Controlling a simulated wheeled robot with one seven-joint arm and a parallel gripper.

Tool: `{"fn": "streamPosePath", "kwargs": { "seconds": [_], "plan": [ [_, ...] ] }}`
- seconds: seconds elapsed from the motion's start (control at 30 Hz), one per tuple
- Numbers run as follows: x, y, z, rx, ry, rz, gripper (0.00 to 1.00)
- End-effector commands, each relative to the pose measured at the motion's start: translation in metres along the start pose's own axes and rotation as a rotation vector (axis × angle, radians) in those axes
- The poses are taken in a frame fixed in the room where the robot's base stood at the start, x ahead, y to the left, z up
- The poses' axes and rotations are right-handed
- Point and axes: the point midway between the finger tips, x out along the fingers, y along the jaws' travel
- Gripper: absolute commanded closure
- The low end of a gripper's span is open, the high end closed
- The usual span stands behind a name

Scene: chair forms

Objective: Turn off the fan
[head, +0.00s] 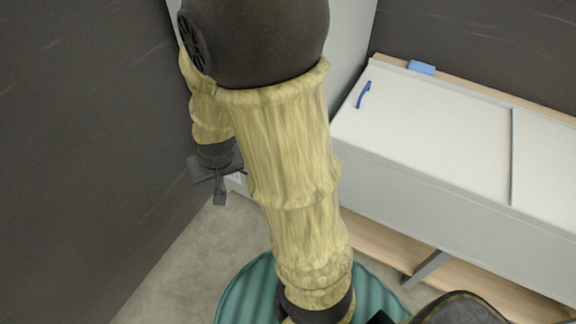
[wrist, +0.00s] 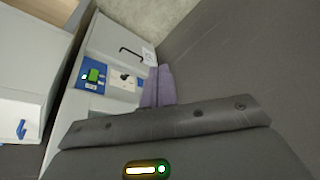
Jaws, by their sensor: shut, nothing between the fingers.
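No fan is recognizable in either view. In the wrist view a pale box face carries a blue panel (wrist: 87,86) with a green switch (wrist: 95,75) on it. Beside it is a white plate with a small black knob (wrist: 125,78), and a black bar handle (wrist: 132,53) sits above them. My gripper (wrist: 158,70) is shut and empty, its fingers to the right of the knob plate; whether they touch the face I cannot tell. In the head view my gripper (head: 219,200) hangs at the left by the dark wall, and my arm hides most of what lies behind it.
A long white cabinet (head: 430,130) with a blue handle (head: 363,95) stands on the right, with a blue block (head: 422,67) at its back edge. A dark wall (head: 90,130) closes the left. Bare floor (head: 180,255) shows below the gripper.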

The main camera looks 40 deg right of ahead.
Motion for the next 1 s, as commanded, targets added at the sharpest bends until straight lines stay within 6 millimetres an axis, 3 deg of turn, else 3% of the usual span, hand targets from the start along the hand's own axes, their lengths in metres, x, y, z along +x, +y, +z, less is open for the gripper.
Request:
{"fn": "streamPosePath", "kwargs": {
  "seconds": [0.03,0.1,0.27,0.5,0.73,0.83,1.0],
  "plan": [
    [0.043,0.004,-0.001,0.063,0.025,0.013,1.0],
    [0.08,0.011,-0.011,0.154,0.078,0.039,1.0],
    [0.159,0.041,-0.028,0.341,0.216,0.139,1.0],
    [0.257,0.109,-0.039,0.539,0.476,0.376,1.0],
    [0.315,0.174,-0.034,0.605,0.784,0.644,1.0],
    [0.322,0.192,-0.032,0.6,0.9,0.734,1.0],
    [0.32,0.203,-0.031,0.59,1.0,0.804,1.0]
  ]
}}
